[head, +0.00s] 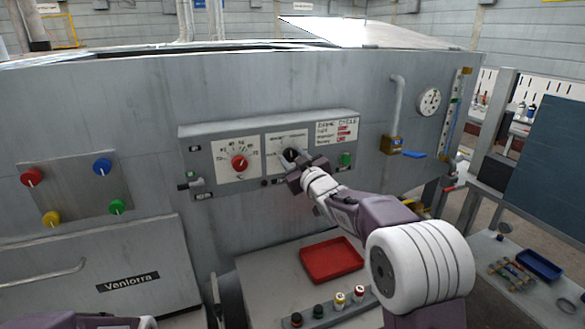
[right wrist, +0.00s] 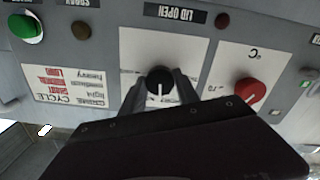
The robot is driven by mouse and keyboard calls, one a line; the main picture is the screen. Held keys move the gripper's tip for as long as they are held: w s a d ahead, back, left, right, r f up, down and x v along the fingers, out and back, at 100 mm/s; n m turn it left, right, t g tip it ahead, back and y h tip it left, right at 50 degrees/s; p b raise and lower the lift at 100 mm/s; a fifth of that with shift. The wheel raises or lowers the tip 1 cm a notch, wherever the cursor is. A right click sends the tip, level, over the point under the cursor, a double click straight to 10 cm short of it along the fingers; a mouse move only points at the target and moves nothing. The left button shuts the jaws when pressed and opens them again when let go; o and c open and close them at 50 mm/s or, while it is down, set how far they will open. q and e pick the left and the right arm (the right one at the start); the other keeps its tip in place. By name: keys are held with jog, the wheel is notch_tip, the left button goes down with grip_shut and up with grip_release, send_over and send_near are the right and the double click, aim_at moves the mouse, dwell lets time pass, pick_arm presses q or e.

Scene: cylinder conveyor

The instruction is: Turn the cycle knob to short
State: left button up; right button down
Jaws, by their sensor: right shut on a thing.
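The black cycle knob (head: 290,154) sits on a white dial plate in the middle of the grey control panel (head: 205,132). My right gripper (head: 292,160) is shut on the knob, with one finger on each side. In the right wrist view, which shows the panel upside down, the knob (right wrist: 159,79) has a white pointer line running toward the picture's bottom, between the fingers of the gripper (right wrist: 160,88). The fingers and wrist hide part of the dial plate, and its position labels are too small or covered to read. My left gripper is out of view.
A red knob (head: 239,162) is left of the black one, and a green button (head: 346,159) is to its right. A printed cycle card (head: 336,132) is above the button. A red tray (head: 331,260) lies below. A pipe with a brass valve (head: 393,145) stands at right.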

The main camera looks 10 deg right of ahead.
jog(key=shift+n+b, duration=1.55)
jog(key=shift+n, duration=0.65)
jog(key=c, duration=0.9)
grip_release()
jog(key=s+d+b, duration=0.1)
jog(key=s, duration=0.8)
jog(key=shift+d+b, duration=0.35)
